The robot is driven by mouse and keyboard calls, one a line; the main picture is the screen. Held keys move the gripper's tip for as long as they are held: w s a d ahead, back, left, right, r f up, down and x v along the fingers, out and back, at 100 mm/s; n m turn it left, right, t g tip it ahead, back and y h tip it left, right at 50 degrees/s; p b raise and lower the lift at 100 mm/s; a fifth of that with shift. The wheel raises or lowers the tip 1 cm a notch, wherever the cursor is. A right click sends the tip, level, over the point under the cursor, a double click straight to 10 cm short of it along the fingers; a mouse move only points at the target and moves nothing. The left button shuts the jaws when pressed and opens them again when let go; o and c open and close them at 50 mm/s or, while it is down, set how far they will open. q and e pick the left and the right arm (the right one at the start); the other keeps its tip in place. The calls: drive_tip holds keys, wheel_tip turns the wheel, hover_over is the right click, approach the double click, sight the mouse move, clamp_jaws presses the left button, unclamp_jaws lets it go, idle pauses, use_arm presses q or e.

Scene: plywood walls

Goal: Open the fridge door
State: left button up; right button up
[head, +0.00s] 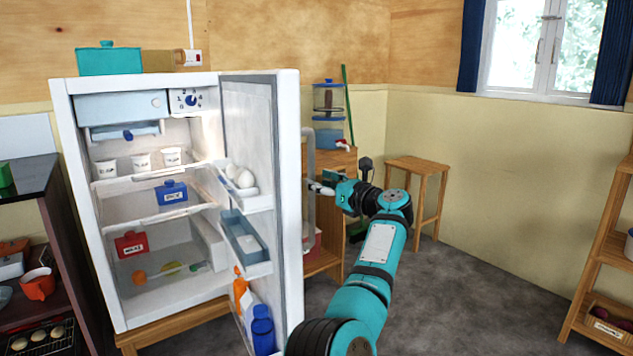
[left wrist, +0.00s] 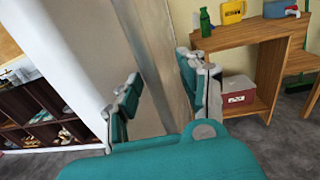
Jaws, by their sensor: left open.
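The white fridge (head: 62,130) stands at the left in the head view with its door (head: 290,130) swung wide open, showing the shelves inside. A pale upright handle (head: 309,170) runs along the outer side of the door. My left gripper (head: 319,188) is at this handle, at about mid-height. In the left wrist view my left gripper (left wrist: 160,98) has its two teal fingers apart, with a pale upright surface of the door or handle beyond and between them. I cannot tell whether the fingers touch the handle. My right gripper is in neither view.
Door shelves hold eggs (head: 240,176) and bottles (head: 262,328). A wooden stool (head: 418,164) and a small shelf unit (head: 336,160) stand behind my left arm. A dark shelf (head: 50,230) is left of the fridge. The grey floor (head: 470,300) at the right is clear.

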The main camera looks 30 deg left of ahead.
use_arm(q)
drive_tip(key=v, duration=0.5)
drive_tip(key=shift+c, duration=0.4)
